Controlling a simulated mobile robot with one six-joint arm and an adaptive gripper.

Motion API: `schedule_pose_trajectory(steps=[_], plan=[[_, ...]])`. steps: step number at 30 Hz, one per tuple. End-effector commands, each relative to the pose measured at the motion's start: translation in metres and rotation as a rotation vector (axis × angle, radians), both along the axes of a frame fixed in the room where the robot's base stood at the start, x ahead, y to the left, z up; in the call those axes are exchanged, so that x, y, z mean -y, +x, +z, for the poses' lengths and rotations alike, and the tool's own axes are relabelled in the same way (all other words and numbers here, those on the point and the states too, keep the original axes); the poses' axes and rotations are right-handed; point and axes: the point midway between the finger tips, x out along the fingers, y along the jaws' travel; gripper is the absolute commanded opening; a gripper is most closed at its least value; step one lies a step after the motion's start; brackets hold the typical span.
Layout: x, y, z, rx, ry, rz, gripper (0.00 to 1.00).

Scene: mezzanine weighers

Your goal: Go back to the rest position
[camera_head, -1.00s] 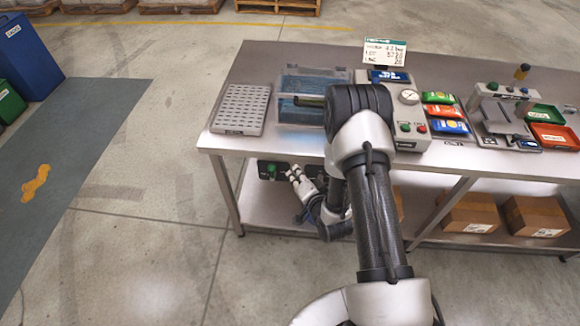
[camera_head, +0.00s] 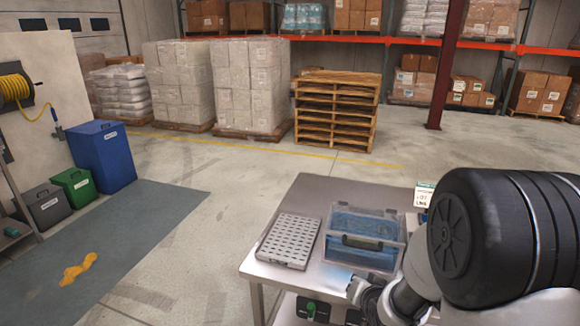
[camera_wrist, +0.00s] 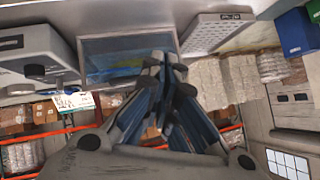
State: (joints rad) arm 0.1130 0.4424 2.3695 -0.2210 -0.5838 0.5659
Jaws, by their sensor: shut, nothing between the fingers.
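My gripper (camera_head: 362,292) shows partly in the head view, in front of the table's front edge, below the clear blue-tinted bin (camera_head: 362,238). The arm covers its right side. In the wrist view, which is upside down, the two fingers of my gripper (camera_wrist: 165,62) come together at the tips with nothing between them. My large black arm joint fills the right of the head view.
A steel table (camera_head: 318,275) bears a grey perforated tray (camera_head: 288,240) and the bin. A label card (camera_head: 424,194) stands behind my arm. Stacked pallets (camera_head: 335,112), wrapped loads (camera_head: 250,85) and a blue bin (camera_head: 102,158) stand farther off. The floor left of the table is open.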

Motion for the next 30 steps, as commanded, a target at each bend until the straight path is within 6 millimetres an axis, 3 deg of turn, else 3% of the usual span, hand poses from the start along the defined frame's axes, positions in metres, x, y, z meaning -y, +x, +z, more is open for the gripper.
schedule_pose_trajectory(steps=[1,8,15,21,24,30], plan=[[0.001,-0.008,0.024,-0.017,-0.039,0.01,0.0],[0.002,-0.075,0.094,-0.162,-0.181,0.064,0.0],[-0.008,-0.177,0.145,-0.315,-0.265,0.162,0.0],[-0.021,-0.261,0.162,-0.422,-0.295,0.268,0.0],[-0.025,-0.289,0.165,-0.455,-0.301,0.308,0.0],[-0.028,-0.31,0.165,-0.484,-0.305,0.34,0.0]])
